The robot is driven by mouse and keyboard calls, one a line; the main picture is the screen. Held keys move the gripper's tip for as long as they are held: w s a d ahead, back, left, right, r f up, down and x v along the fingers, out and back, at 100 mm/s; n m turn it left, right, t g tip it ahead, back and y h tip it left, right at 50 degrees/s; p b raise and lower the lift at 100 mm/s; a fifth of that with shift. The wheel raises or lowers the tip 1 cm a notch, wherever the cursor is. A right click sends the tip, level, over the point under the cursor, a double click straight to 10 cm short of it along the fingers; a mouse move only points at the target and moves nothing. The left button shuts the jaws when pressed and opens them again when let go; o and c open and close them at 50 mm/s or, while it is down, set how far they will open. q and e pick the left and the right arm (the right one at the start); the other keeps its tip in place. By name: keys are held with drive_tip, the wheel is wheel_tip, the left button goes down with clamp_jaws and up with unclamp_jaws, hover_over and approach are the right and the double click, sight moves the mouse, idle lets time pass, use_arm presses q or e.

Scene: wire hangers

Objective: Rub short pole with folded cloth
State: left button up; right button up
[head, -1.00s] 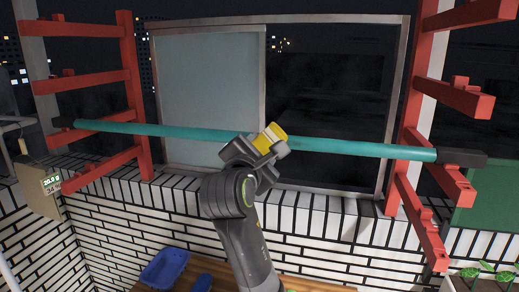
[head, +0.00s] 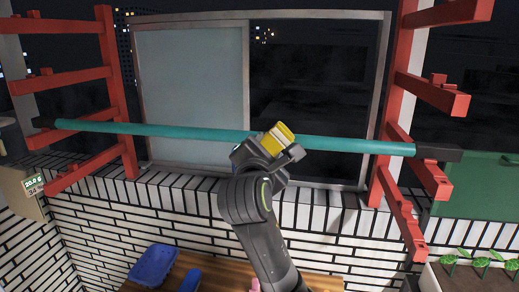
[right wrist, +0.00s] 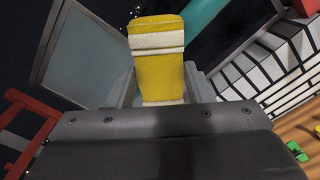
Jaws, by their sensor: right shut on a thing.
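The teal pole (head: 190,131) with black ends lies level across two red ladder-like racks, in front of the window. My right gripper (head: 268,146) is shut on the folded cloth (head: 283,132), which is yellow with white stripes. The cloth overlaps the pole a little right of its middle; whether it touches the pole I cannot tell. In the right wrist view, the cloth (right wrist: 157,50) sticks up from the gripper, with part of the pole (right wrist: 203,18) behind it. The gripper hides a short stretch of the pole. My left gripper is not in view.
The red racks (head: 116,90) and (head: 399,90) stand left and right of the window (head: 195,90). Below are a white brick wall (head: 330,225), a wooden surface (head: 222,275) and a blue tray (head: 152,264). Plants (head: 480,262) are at the lower right.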

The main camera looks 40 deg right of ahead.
drive_tip(key=shift+s+d, duration=2.05)
drive_tip(key=shift+s, duration=0.3)
drive_tip(key=w+a, duration=0.7)
drive_tip(key=w, duration=0.1)
drive_tip(key=shift+w+a, duration=0.15)
drive_tip(key=shift+w, duration=0.15)
drive_tip(key=shift+s, duration=0.1)
drive_tip(key=shift+v, duration=2.95)
drive_tip(key=v, duration=0.3)
